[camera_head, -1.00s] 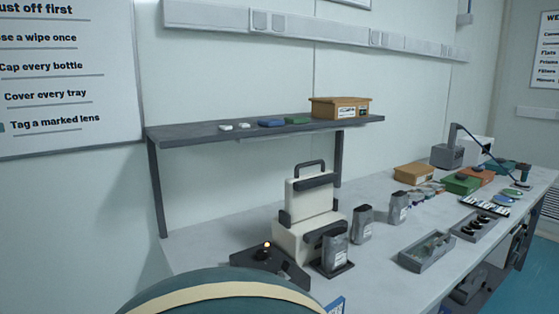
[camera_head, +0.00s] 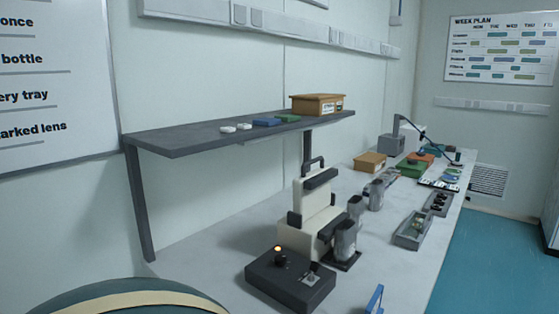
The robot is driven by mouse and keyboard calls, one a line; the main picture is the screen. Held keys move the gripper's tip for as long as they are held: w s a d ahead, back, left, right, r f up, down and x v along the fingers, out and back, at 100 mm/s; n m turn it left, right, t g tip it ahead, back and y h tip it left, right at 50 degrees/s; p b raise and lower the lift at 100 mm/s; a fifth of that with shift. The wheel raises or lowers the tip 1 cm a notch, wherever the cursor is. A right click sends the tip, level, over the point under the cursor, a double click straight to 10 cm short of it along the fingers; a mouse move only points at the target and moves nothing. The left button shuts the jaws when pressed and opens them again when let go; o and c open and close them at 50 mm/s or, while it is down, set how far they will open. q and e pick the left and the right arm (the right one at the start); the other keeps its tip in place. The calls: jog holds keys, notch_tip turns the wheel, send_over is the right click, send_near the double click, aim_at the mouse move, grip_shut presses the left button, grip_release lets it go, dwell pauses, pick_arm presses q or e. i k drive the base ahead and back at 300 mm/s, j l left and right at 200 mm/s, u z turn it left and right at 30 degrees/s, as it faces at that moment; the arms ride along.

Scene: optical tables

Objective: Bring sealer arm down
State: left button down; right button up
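The sealer (camera_head: 305,228) is a cream machine with dark fittings on the bench, right of the picture's middle. Its upper cream arm (camera_head: 316,192) stands raised and tilted back, with a dark handle (camera_head: 313,163) at the top. A dark control box (camera_head: 290,281) with a lit orange lamp (camera_head: 278,250) sits in front of it. A grey pouch (camera_head: 345,239) stands upright on a dark plate at the sealer's right side. Neither of my grippers is in view.
A grey shelf (camera_head: 190,138) spans above the bench (camera_head: 200,250), carrying a cardboard box (camera_head: 317,104) and small items. More grey pouches (camera_head: 376,194) and a grey tray (camera_head: 412,232) stand right of the sealer. Blue floor (camera_head: 490,265) is open at right.

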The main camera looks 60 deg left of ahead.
aim_at(317, 187)
jog(key=k+j, duration=0.7)
jog(key=k, duration=0.1)
